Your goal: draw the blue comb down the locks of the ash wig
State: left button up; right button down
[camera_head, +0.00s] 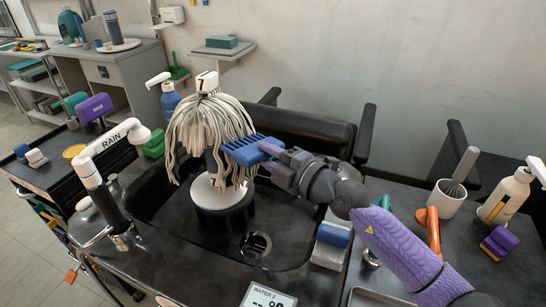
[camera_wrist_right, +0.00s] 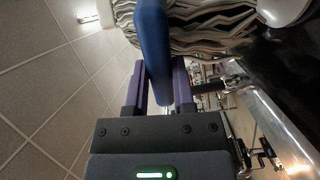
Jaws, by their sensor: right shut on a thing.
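The ash wig (camera_head: 208,130), with pale and dark locks, sits upright on a stand with a white disc (camera_head: 216,192) and a black base in the dark basin. My right gripper (camera_head: 278,158) is shut on the blue comb (camera_head: 250,150), whose teeth lie at the right side of the locks. In the right wrist view the comb's blue handle (camera_wrist_right: 153,50) is between the purple fingers of my right gripper (camera_wrist_right: 160,90), and the wig's locks (camera_wrist_right: 215,30) are just beyond it. Whether the teeth are deep in the locks is hard to tell. My left gripper is not visible.
A white faucet arm (camera_head: 110,140) marked RAIN stands left of the wig. A blue pump bottle (camera_head: 169,100) is behind it. A sponge-like block (camera_head: 331,244), a white cup with a whisk (camera_head: 447,200) and a cream pump bottle (camera_head: 506,197) stand to the right. The basin has an open drain (camera_head: 256,244).

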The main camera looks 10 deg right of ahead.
jog(key=shift+w+a, duration=0.3)
jog(key=shift+d+p, duration=0.1)
jog(key=shift+p, duration=0.25)
jog(key=shift+s, duration=0.1)
dwell(0.4)
jog(key=shift+p, duration=0.3)
